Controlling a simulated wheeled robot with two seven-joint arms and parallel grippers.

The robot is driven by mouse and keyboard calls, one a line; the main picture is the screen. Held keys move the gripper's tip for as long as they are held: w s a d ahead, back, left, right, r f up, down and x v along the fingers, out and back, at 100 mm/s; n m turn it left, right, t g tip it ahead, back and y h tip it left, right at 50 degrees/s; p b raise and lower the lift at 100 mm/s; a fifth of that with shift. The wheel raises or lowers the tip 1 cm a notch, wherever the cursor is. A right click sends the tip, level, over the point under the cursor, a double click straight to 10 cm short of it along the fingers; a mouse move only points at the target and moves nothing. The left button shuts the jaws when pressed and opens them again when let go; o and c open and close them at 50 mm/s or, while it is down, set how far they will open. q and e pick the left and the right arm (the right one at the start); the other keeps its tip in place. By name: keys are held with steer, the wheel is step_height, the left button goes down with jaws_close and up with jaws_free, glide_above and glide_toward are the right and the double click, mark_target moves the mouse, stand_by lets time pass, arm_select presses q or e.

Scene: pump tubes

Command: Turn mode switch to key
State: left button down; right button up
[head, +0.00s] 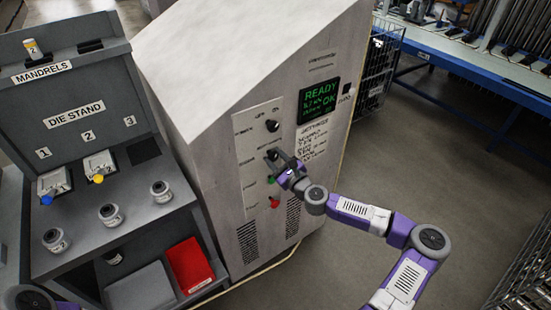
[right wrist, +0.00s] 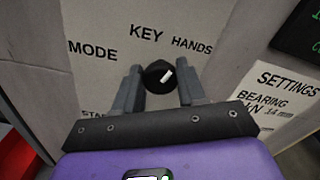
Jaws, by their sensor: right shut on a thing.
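The mode switch is a round black knob (right wrist: 158,77) with a white mark, in the middle of the right wrist view. It sits on a pale panel (right wrist: 215,20), below the word KEY and between the words MODE and HANDS. The white mark slants up and to the right, toward the HANDS side. My right gripper (right wrist: 160,85) is shut on the knob, one finger on each side. In the head view my right gripper (head: 278,160) is at the lower black knob of the machine's panel (head: 246,142), covering part of it. My left gripper is not in view.
Another black knob (head: 272,125) is above my gripper, and a red button (head: 275,203) is below it. A green READY screen (head: 319,100) is on the machine to the right. A die stand (head: 75,114) and a red bin (head: 190,265) are at left. Open floor lies right.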

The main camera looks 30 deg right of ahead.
steer(key=n, duration=0.6)
steer(key=shift+a+f+n, duration=0.1)
steer(key=shift+n, duration=0.2)
steer(key=n+b, duration=0.1)
steer(key=n, duration=0.5)
steer(key=shift+n, duration=0.4)
steer(key=o, duration=1)
steer(key=shift+o, duration=0.2)
steer(key=s+p, duration=0.1)
steer(key=s, duration=0.6)
steer(key=shift+s+d, duration=0.3)
steer(key=shift+f, duration=0.1)
